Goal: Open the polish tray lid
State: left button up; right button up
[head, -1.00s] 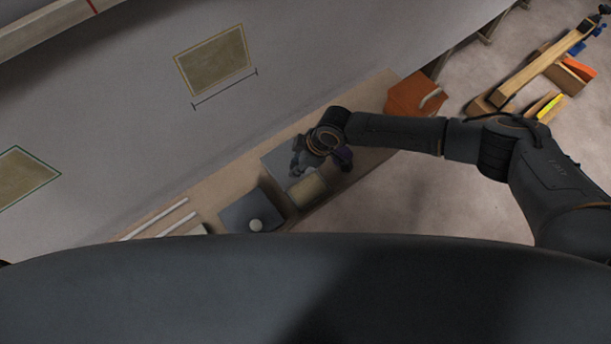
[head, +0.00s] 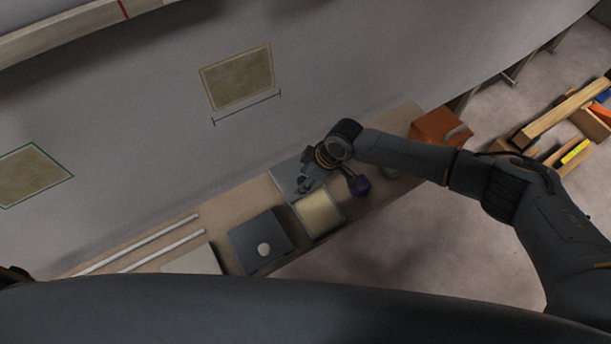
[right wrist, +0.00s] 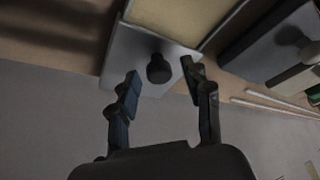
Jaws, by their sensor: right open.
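The polish tray (head: 341,218) stands on the bench, with a tan inside surface showing. A grey plate (head: 283,176), which looks like its lid, lies on the wall side of the tan area. In the right wrist view the plate (right wrist: 122,62) carries a short black knob (right wrist: 158,69). My right gripper (head: 309,184) is over the plate. In the right wrist view its fingers (right wrist: 160,78) are spread on both sides of the knob, with gaps visible. My left gripper is not clearly seen.
A dark box (head: 246,240) with a pale round piece on top stands left of the tray. White rods (head: 150,246) lie farther left. An orange box (head: 436,127) stands at the bench's right end. The hull wall rises behind.

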jog(key=v, duration=1.2)
jog(key=shift+s, duration=0.1)
